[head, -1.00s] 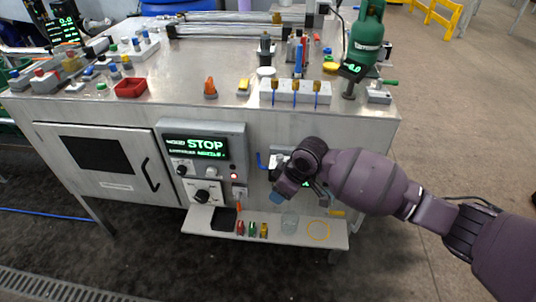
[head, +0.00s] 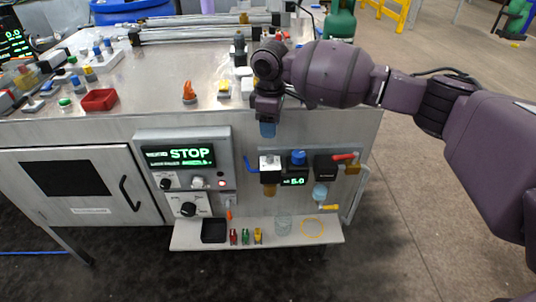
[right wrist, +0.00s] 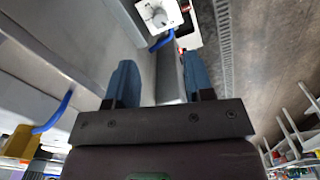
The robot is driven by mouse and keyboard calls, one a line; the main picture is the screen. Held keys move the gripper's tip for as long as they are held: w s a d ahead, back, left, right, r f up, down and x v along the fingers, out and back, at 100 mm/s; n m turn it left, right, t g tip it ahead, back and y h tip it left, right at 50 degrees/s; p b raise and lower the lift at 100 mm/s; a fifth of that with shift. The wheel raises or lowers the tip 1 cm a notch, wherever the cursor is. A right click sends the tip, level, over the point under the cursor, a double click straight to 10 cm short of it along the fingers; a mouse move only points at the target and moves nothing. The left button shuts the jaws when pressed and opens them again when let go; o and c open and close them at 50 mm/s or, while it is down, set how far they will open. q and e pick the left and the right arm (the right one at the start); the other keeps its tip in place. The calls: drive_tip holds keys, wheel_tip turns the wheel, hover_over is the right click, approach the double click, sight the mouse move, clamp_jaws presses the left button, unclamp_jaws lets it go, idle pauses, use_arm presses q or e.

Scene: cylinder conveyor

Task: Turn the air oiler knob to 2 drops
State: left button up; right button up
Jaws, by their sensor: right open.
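On the cabinet's front, an air unit with a white top and amber bowl (head: 269,178) hangs beside a blue-knobbed regulator (head: 298,158) with a display reading 5.0. I take the amber-bowled unit to be the air oiler; no drop setting is legible. My right gripper (head: 268,129) points down just above that unit, apart from it. In the right wrist view its two blue fingers are open, with nothing between them (right wrist: 160,87). No knob shows between the fingers there. My left gripper is not in view.
A red-handled valve (head: 344,157) and a pale blue bowl (head: 320,190) are right of the regulator. A STOP panel (head: 186,155) is at left. A shelf (head: 190,236) below holds a black tray, small coloured parts and a glass.

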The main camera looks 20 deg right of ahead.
sight(270, 156)
wheel_tip(270, 156, down, 10)
drive_tip(key=shift+r+b, duration=0.25)
drive_tip(key=shift+b, duration=0.75)
drive_tip(key=shift+f, duration=0.45)
clamp_jaws()
